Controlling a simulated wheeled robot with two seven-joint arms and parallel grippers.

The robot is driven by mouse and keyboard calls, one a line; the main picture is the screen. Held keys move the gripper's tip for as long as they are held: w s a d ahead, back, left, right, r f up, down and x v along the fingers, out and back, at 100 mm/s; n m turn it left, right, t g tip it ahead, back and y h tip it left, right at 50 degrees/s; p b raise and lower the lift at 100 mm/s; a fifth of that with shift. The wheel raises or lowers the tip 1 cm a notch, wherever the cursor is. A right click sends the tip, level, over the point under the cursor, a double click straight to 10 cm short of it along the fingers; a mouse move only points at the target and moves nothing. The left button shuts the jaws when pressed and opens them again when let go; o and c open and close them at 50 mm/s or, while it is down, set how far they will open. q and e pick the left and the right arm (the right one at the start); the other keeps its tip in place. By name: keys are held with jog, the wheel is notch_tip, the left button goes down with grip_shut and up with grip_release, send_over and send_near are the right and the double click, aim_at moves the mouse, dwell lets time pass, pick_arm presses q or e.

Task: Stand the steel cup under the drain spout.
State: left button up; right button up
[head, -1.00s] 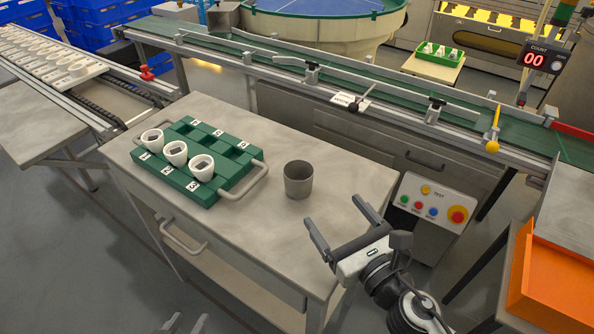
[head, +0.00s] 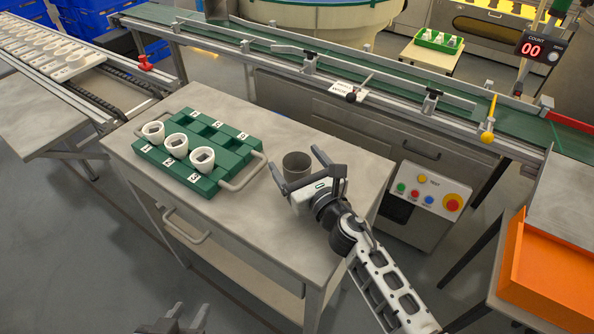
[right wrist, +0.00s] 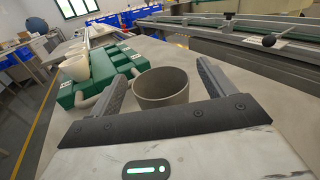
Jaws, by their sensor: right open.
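The steel cup (head: 296,165) stands upright and looks empty on the grey worktable (head: 265,225), right of the green tray. My right gripper (head: 294,167) is open at the cup, with its fingers on either side of it. In the right wrist view the cup (right wrist: 162,88) sits between the two spread finger pads (right wrist: 162,85); they appear apart from it. My left gripper (head: 182,318) is at the bottom edge of the head view, low in front of the table, with its two fingers apart. I cannot identify a drain spout in these views.
The green tray (head: 228,155) with numbered slots holds three white holders (head: 175,145) and has a handle close to the cup. A green conveyor (head: 390,90) with a side rail runs behind the table. An orange bin (head: 545,265) stands at right.

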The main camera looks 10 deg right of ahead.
jog(key=c, duration=1.1)
jog(key=shift+c, duration=0.2)
